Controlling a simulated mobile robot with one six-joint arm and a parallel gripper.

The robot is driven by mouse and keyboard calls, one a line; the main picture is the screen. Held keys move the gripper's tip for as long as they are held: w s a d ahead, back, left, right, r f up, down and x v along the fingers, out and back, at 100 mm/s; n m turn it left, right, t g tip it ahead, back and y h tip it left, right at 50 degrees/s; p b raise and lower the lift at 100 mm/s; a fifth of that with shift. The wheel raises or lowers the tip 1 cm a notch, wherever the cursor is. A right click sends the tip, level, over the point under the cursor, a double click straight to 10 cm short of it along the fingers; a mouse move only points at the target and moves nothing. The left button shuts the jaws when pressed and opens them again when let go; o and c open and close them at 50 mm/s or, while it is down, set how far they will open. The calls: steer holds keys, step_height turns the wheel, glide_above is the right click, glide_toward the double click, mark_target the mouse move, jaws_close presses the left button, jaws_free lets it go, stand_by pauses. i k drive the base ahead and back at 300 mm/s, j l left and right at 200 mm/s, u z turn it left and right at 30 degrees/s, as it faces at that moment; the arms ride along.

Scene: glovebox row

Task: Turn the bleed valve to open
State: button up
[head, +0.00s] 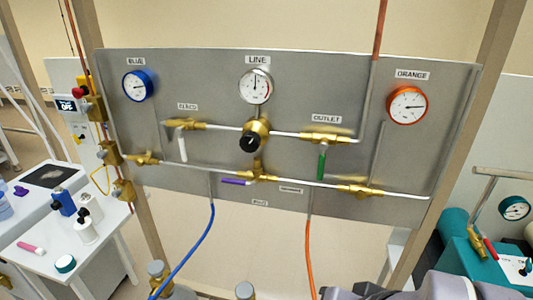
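The panel (300,85) carries a brass valve (186,125) under a small blurred label (188,106) that seems to read BLEED. Its white lever (183,149) hangs straight down, across the run of the horizontal pipe. Nothing touches the lever. Grey parts that look like my arm show at the bottom right edge. My gripper's fingers do not show in the head view.
A brass OUTLET valve (325,137) has a green lever (321,165) hanging down. A lower valve has a purple lever (236,182) lying left. A black knob (250,141) sits mid-panel. Blue (205,235) and orange (310,250) hoses hang below. A bottle table (95,260) stands left.

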mark_target(179, 130)
steer(key=i+j+u, duration=0.1)
steer(key=j, duration=0.35)
steer(key=i+j+u, duration=0.1)
steer(key=i+j, duration=0.2)
steer(key=j, duration=0.15)
steer(key=i+j, duration=0.25)
steer(key=j, duration=0.15)
steer(key=u, duration=0.05)
